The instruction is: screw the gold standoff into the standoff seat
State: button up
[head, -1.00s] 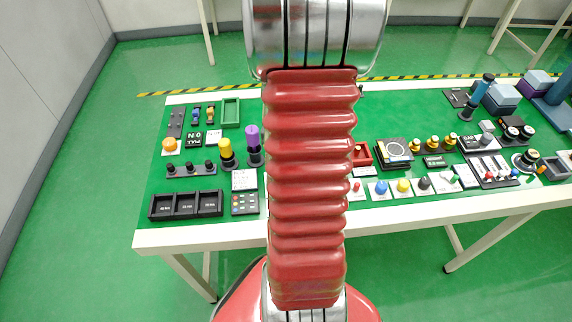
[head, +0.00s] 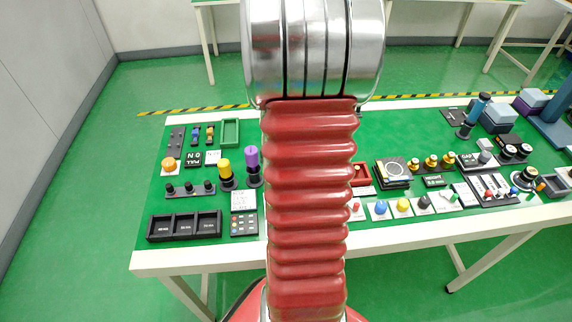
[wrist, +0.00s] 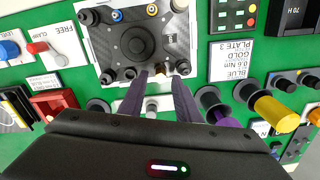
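In the wrist view my gripper (wrist: 161,76) reaches over the near edge of a dark plate (wrist: 170,50) on a white base. Its two dark purple fingers stand a little apart. A small gold-brown piece (wrist: 158,68) shows between or just beyond the tips; I cannot tell if it is gripped or whether it is the gold standoff. The plate carries a round black hub (wrist: 138,43), a blue-ringed post (wrist: 117,15) and a gold-ringed post (wrist: 152,9). I cannot make out which spot is the standoff seat. In the head view my arm hides the gripper and plate.
A yellow-handled tool (head: 225,168) and a purple-handled tool (head: 252,160) stand left of my arm; in the wrist view they are close right of the fingers. A label card (wrist: 231,63) lies beside the plate. Black bins (head: 184,226) sit at the table's front left.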

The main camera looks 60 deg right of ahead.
notch_tip(320, 180, up, 13)
dwell(0.5)
dwell(0.5)
